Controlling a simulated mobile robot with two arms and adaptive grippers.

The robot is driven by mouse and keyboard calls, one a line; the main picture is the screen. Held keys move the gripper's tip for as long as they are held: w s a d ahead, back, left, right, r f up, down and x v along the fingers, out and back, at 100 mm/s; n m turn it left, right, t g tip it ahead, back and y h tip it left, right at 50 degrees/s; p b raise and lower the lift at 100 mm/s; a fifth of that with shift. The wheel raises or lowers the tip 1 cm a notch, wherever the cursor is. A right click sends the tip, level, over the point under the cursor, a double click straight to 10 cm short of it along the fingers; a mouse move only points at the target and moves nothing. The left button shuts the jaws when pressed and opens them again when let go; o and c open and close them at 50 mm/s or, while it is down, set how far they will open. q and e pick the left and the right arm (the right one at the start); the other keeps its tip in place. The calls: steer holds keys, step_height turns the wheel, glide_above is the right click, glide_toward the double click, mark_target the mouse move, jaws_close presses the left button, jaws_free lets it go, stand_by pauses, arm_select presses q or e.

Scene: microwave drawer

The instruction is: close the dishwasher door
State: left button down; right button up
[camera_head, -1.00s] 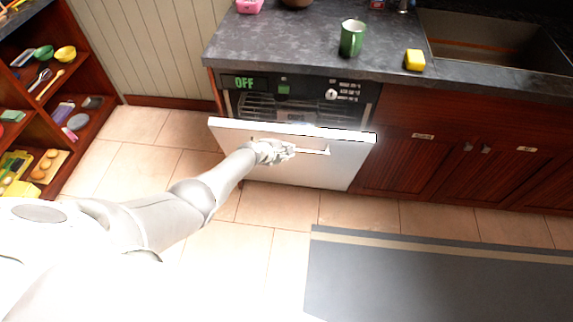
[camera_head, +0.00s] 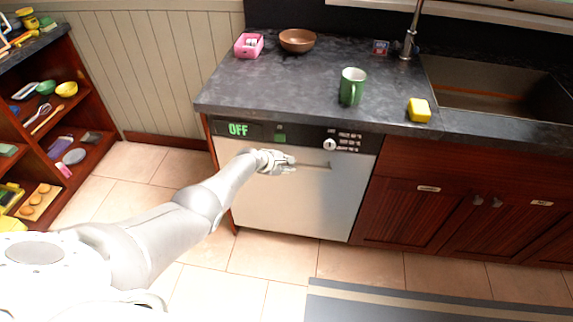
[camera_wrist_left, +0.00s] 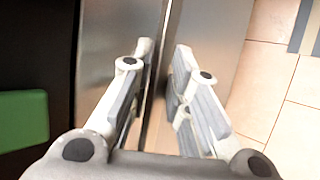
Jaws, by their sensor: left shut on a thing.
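The dishwasher door (camera_head: 290,205) is a pale front panel under the counter in the head view. It stands upright, its top edge against the control panel (camera_head: 275,134) with the green OFF display; I see no gap and the racks are hidden. Its bar handle (camera_head: 317,165) runs across the upper part. My left gripper (camera_head: 286,163) is shut on the left part of this handle. In the left wrist view, the two fingers (camera_wrist_left: 160,75) lie on either side of the handle, close to the door's surface (camera_wrist_left: 215,35). My right gripper is not in view.
The counter above holds a green mug (camera_head: 352,88), a yellow sponge (camera_head: 419,110), a brown bowl (camera_head: 297,40) and a pink box (camera_head: 248,46). The sink (camera_head: 490,90) is at right. Open shelves (camera_head: 60,140) stand at left. The tiled floor in front is clear, with a grey mat (camera_head: 400,308).

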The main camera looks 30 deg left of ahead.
arm_select(q)
steer(key=c, duration=1.8)
jaws_free()
steer(key=shift+w+a+r+t, duration=0.15)
steer(key=shift+w+a+r, duration=0.1)
steer(key=shift+w+r, duration=0.3)
steer(key=shift+w+a+r+t, duration=0.2)
steer(key=shift+w+r, duration=0.15)
steer(key=shift+r, duration=0.25)
steer(key=shift+c, duration=0.2)
steer(key=shift+w+f, duration=0.3)
steer(key=shift+w, duration=0.1)
steer(key=shift+s+a+r, duration=0.1)
steer(key=shift+s+a, duration=0.05)
steer(key=shift+a, duration=0.1)
steer(key=shift+s+r, duration=0.1)
steer(key=shift+s, duration=0.05)
glide_toward(290, 155)
steer(key=shift+s+r, duration=0.3)
steer(key=shift+s, duration=0.45)
steer(key=shift+s+r, duration=0.3)
steer(key=shift+s, duration=0.45)
steer(key=shift+s+r, duration=0.25)
steer(key=shift+s, duration=0.5)
steer(key=shift+d, duration=0.1)
